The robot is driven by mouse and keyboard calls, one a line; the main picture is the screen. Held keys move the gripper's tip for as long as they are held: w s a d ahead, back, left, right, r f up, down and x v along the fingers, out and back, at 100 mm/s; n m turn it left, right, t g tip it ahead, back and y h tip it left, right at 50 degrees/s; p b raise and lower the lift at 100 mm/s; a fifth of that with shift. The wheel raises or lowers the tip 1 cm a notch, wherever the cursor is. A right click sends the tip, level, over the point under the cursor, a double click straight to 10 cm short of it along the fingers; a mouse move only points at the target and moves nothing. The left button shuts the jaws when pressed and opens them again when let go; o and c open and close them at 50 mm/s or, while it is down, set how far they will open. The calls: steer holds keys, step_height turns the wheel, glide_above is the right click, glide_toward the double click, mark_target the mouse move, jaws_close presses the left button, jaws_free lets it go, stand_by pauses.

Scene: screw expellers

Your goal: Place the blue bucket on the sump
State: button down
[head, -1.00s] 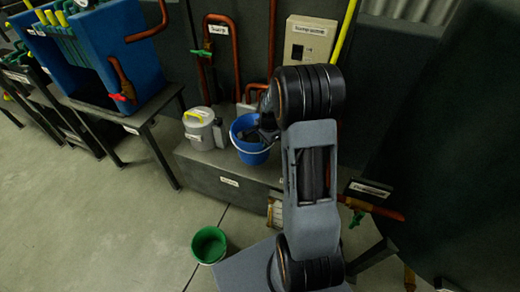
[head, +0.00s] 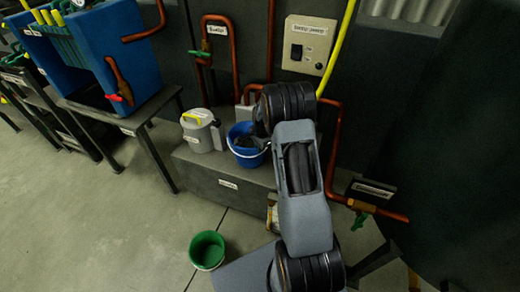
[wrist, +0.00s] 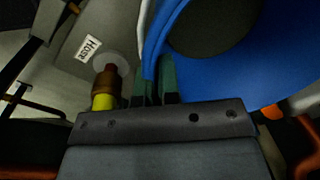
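The blue bucket (head: 252,160) is upright over the top of a grey box-like block (head: 215,183), which I take to be the sump; its front label is too small to read. I cannot tell if the bucket's bottom touches the top. My gripper (wrist: 154,75) is at the bucket's rim, with its two green-dark fingers close together and the bucket's wall (wrist: 225,85) passing between them. In the head view my arm hides the gripper's fingertips and part of the bucket's right side.
A grey canister (head: 202,134) with a yellow handle stands just left of the bucket. Copper pipes (head: 235,55) and a switch panel (head: 308,45) are behind. A green bucket (head: 207,250) is on the floor in front. A blue tank (head: 90,70) is on a table at left.

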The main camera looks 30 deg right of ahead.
steer(key=shift+f, duration=0.3)
steer(key=shift+f, duration=0.2)
steer(key=c, duration=1.3)
jaws_free()
steer(key=shift+c, duration=0.2)
